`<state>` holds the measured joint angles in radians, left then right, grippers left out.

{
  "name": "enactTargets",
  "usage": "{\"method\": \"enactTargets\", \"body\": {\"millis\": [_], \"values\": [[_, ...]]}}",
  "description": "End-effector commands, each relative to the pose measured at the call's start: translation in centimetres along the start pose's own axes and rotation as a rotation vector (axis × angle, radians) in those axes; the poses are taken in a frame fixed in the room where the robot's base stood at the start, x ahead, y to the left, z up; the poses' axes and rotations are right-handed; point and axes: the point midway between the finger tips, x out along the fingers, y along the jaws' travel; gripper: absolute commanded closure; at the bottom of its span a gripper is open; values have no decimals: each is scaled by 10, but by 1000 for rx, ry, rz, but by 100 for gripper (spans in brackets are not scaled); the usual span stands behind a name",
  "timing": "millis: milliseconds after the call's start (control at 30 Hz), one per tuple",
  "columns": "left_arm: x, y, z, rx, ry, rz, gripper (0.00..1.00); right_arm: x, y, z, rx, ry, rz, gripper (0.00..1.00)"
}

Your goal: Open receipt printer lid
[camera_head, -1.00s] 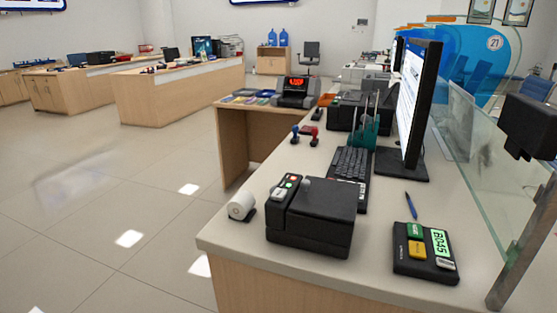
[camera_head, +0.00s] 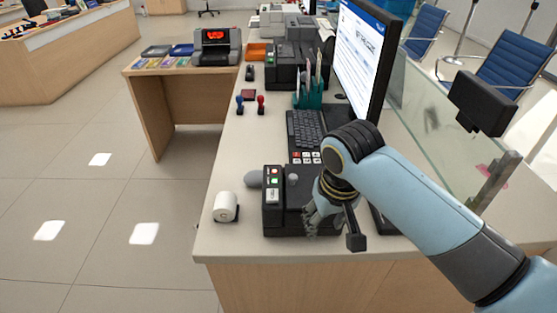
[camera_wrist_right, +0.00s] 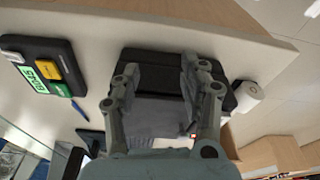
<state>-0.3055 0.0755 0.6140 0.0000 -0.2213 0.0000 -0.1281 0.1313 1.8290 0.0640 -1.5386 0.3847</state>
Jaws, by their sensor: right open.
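The black receipt printer (camera_head: 278,222) stands near the counter's front edge, with a green-lit button panel on its left side and a small grey knob on top. My right gripper (camera_head: 312,218) is over its right part and hides much of the lid. The visible top looks flat; I cannot tell whether the lid is ajar. In the right wrist view the open fingers of my right gripper (camera_wrist_right: 162,78) are spread, with the dark printer (camera_wrist_right: 150,60) between and beyond them. Contact cannot be made out. My left gripper is not in view.
The keyboard (camera_head: 304,128) and monitor (camera_head: 364,60) stand behind. A keypad device (camera_wrist_right: 45,65) and blue pen (camera_wrist_right: 78,107) show in the wrist view. Glass (camera_head: 435,120) bounds the right.

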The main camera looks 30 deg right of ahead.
Motion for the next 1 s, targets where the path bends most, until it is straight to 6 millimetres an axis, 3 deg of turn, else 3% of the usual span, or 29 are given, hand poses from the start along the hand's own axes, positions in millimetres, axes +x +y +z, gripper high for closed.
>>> {"method": "enactTargets", "body": {"millis": [267, 500, 667, 833, 1000], "values": [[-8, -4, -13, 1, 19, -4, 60, -29, -14, -59, 213, -57, 10, 57], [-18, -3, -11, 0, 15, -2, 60, -77, -29, -122, 450, -122, 29, 57], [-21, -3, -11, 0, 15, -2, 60, -104, -34, -148, 567, -161, 45, 57], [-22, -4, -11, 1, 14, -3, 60, -96, -35, -149, 591, -173, 51, 57], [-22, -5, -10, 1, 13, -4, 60, -64, -36, -143, 590, -174, 50, 57]]}}
